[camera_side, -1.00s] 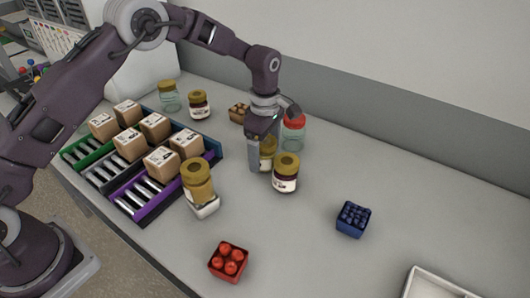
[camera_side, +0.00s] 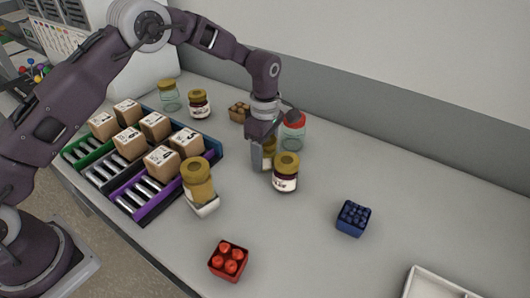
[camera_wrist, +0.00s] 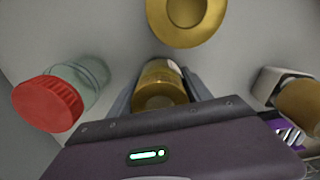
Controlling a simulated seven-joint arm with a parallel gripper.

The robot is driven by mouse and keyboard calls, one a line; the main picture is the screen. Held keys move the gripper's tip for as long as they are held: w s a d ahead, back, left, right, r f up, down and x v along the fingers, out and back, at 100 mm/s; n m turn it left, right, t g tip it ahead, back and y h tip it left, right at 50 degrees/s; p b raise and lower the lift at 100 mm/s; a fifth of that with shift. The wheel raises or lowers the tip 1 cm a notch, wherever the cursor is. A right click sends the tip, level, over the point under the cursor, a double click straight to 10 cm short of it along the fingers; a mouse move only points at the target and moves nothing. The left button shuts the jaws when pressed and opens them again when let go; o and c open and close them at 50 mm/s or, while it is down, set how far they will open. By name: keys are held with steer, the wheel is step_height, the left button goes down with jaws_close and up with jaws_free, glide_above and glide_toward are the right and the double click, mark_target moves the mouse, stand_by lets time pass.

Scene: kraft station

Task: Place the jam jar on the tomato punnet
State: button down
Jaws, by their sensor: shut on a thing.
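My gripper (camera_side: 262,155) is low over the table and shut on a gold-lidded jar (camera_side: 270,150). The held jar (camera_wrist: 160,85) shows between the fingers in the wrist view; its contents are mostly hidden. A dark jam jar with a gold lid and white label (camera_side: 286,173) stands upright just right of my gripper; its lid (camera_wrist: 187,16) shows large in the wrist view. Another dark gold-lidded jar (camera_side: 199,105) stands farther back. The red tomato punnet (camera_side: 228,261) sits at the front of the table, with several tomatoes in it and nothing on top.
A red-lidded glass jar (camera_side: 293,132) stands close behind my gripper. A yellow jar (camera_side: 198,182) stands on a white holder at left. A blue berry punnet (camera_side: 353,218) and a white tray (camera_side: 430,286) are at right. Boxes fill racks (camera_side: 150,210) at left.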

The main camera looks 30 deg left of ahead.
step_height(320, 180, up, 9)
steer(key=shift+r, duration=0.35)
steer(key=shift+s+d+r, duration=0.15)
steer(key=shift+d+r, duration=0.05)
steer(key=s+d+r+m, duration=0.2)
steer(key=s+d+m, duration=0.2)
steer(key=s, duration=0.3)
steer(key=s+d+r+m, duration=0.2)
steer(key=s+d+m, duration=0.15)
steer(key=s, duration=0.45)
steer(key=m, duration=0.6)
glide_above(227, 256)
step_height(227, 256, down, 9)
steer(key=shift+r, duration=0.1)
steer(key=shift+f, duration=0.35)
